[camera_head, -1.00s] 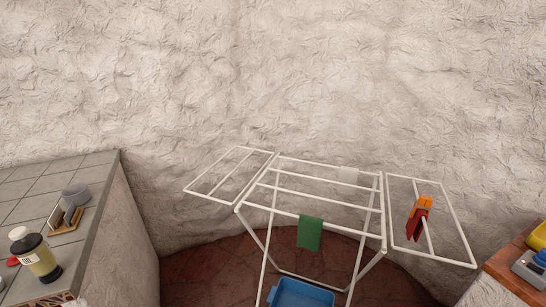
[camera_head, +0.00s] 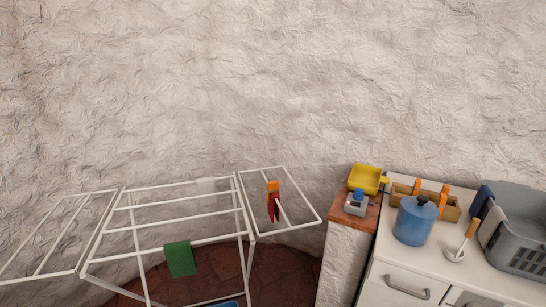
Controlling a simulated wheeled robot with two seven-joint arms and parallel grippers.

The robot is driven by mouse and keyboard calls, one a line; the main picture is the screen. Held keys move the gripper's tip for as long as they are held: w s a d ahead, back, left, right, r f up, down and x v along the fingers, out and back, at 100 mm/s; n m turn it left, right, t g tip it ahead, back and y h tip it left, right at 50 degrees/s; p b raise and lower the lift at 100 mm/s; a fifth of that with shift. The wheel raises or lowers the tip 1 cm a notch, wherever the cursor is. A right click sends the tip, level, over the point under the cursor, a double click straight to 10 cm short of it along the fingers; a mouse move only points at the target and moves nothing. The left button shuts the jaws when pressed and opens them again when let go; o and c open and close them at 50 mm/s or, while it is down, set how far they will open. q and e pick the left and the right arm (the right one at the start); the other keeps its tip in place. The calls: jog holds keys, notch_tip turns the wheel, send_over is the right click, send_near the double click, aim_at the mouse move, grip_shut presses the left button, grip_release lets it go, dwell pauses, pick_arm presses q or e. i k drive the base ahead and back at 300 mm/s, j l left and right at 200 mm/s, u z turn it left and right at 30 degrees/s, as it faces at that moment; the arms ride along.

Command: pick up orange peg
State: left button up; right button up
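An orange peg (camera_head: 273,186) sits on the right wing of the white drying rack (camera_head: 188,240), at the top of a hanging red cloth (camera_head: 273,208). Two more upright orange pieces, like pegs (camera_head: 417,186), stand at a wooden box (camera_head: 452,213) on the white counter at the right; the second orange piece (camera_head: 444,193) is at the right part of the box. The blue pot partly hides the box. Neither of my grippers shows in the view.

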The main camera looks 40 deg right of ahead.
aim_at(442, 199)
jog(key=z, duration=2.6)
jog(key=u, duration=2.2)
jog(key=z, duration=2.2)
jog(key=k+l, duration=0.1)
jog(key=l, duration=0.25)
jog(key=z, duration=0.05)
